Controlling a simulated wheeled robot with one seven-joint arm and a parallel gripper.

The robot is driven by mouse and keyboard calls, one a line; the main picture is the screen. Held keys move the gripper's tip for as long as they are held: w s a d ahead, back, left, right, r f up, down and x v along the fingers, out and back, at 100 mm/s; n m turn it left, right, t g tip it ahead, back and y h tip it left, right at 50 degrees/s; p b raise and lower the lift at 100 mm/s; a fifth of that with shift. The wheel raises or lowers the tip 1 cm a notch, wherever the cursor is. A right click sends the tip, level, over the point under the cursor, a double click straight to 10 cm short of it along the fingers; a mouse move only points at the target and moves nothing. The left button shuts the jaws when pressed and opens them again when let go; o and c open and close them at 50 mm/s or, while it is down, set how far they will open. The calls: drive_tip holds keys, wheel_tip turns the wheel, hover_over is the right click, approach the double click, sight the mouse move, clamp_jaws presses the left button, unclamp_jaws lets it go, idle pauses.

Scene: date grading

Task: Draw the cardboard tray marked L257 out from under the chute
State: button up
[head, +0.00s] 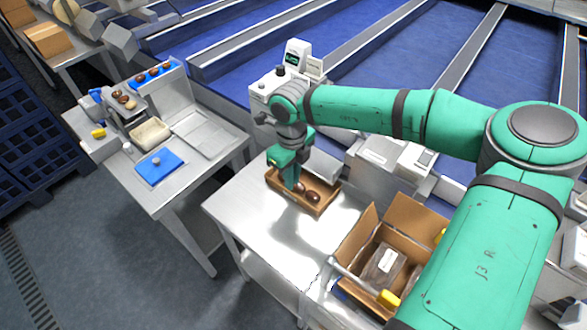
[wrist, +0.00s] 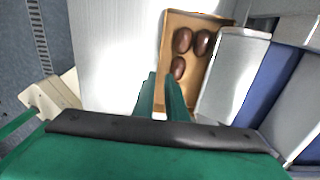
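A brown cardboard tray (head: 318,209) lies on the steel table in the head view, with a few dark dates in it. No mark can be read on it. In the wrist view the tray (wrist: 168,45) shows three dates near its far end. A pale metal piece, perhaps the chute (wrist: 235,72), runs along the tray's right side; it also shows behind the tray in the head view (head: 323,163). My gripper (head: 293,186) points down at the tray's left part.
The steel table (head: 245,215) is bare to the left and front of the tray. An open cardboard box (head: 352,232) with packs stands at the front right. A second bench (head: 190,170) with a blue pad (head: 160,166) stands to the left. A white machine (head: 270,87) stands behind.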

drive_tip(key=f, duration=0.3)
drive_tip(key=a+f, duration=0.1)
drive_tip(key=f, duration=0.1)
drive_tip(key=shift+s+f, duration=0.1)
drive_tip(key=shift+f, duration=0.05)
drive_tip(key=shift+d+f, duration=0.15)
drive_tip(key=shift+f, duration=0.6)
